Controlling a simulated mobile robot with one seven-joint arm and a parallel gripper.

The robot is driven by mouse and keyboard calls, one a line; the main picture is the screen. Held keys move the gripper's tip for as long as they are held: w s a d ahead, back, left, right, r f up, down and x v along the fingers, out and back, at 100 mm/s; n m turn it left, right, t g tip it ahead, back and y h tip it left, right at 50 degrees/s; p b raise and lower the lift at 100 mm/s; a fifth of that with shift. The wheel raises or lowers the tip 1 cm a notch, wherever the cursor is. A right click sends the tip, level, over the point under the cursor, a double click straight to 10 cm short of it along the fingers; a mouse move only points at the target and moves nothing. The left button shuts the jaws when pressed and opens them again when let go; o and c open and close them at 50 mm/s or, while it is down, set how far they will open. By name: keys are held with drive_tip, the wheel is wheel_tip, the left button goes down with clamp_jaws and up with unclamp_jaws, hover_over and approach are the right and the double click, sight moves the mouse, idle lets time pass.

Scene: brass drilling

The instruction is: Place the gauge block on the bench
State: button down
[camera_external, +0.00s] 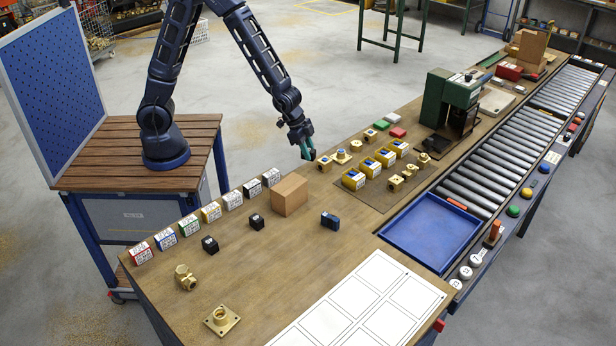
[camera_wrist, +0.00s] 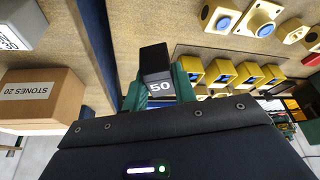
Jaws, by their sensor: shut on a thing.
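My gripper (camera_external: 307,150) is at the back edge of the wooden bench (camera_external: 290,250), above it in the external view. In the wrist view its green fingers (camera_wrist: 158,92) are shut on a black block marked 50 (camera_wrist: 157,62), which I take as the gauge block. The block is held clear of the bench top. In the external view the block is mostly hidden by the fingers.
A cardboard box (camera_external: 290,196) stands near my gripper, beside a row of labelled boxes (camera_external: 210,212). Brass fittings and yellow blocks (camera_external: 370,167) crowd the bench to the right. A blue tray (camera_external: 432,232) and white printed sheet (camera_external: 360,305) lie nearer. Bare wood surrounds the blue item (camera_external: 330,220).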

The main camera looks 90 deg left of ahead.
sight(312, 185)
wheel_tip(312, 185, down, 12)
drive_tip(key=shift+r, duration=0.15)
idle(0.5)
drive_tip(key=c, duration=1.1)
unclamp_jaws()
